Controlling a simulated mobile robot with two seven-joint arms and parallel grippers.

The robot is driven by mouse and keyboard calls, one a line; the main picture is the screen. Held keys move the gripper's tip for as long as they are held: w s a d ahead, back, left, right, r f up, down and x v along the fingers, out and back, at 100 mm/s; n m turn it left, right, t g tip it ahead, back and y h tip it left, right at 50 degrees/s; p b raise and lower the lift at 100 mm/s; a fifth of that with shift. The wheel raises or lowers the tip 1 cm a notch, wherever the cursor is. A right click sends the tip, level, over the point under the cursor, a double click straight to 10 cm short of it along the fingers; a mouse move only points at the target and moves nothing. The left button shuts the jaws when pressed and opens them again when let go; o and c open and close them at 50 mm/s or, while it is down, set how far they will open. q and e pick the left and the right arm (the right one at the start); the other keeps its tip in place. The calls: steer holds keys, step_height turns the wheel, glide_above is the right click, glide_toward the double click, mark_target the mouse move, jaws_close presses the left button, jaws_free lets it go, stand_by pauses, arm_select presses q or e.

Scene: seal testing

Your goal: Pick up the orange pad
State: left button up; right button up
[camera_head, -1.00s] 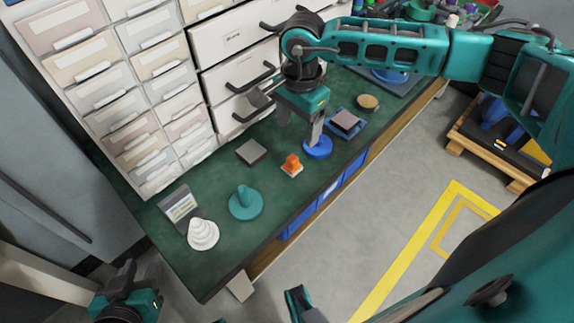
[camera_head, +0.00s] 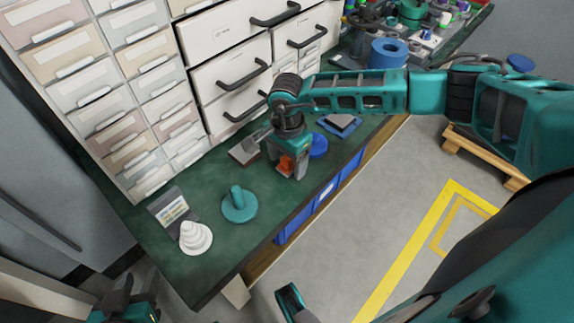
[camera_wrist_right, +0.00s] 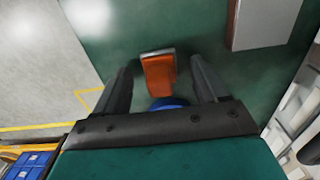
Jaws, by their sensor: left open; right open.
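The orange pad (camera_head: 285,164) stands on the green bench top, partly hidden by my right gripper. In the right wrist view the orange pad (camera_wrist_right: 158,74) shows its orange body and a grey edge. My right gripper (camera_head: 285,172) reaches down over the pad; in the wrist view its two fingers (camera_wrist_right: 160,80) are open, one on each side of the pad, with gaps between. My left gripper (camera_head: 128,305) is at the lower left, off the bench, open and only partly in view.
A blue disc (camera_head: 317,146) stands close to the right of the right gripper, and a grey block (camera_head: 244,151) to its left. A teal knobbed disc (camera_head: 239,205), a white stepped cone (camera_head: 195,237) and a small display stand (camera_head: 172,210) stand nearer. Drawers (camera_head: 230,75) line the back.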

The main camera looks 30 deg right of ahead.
steer(key=c, duration=1.2)
steer(key=shift+o, duration=0.2)
steer(key=shift+r, duration=0.65)
step_height(320, 180, up, 19)
steer(key=p, duration=0.3)
steer(key=shift+f+p, duration=0.15)
steer(key=shift+p, duration=0.2)
steer(key=o, duration=0.5)
steer(key=c, duration=0.4)
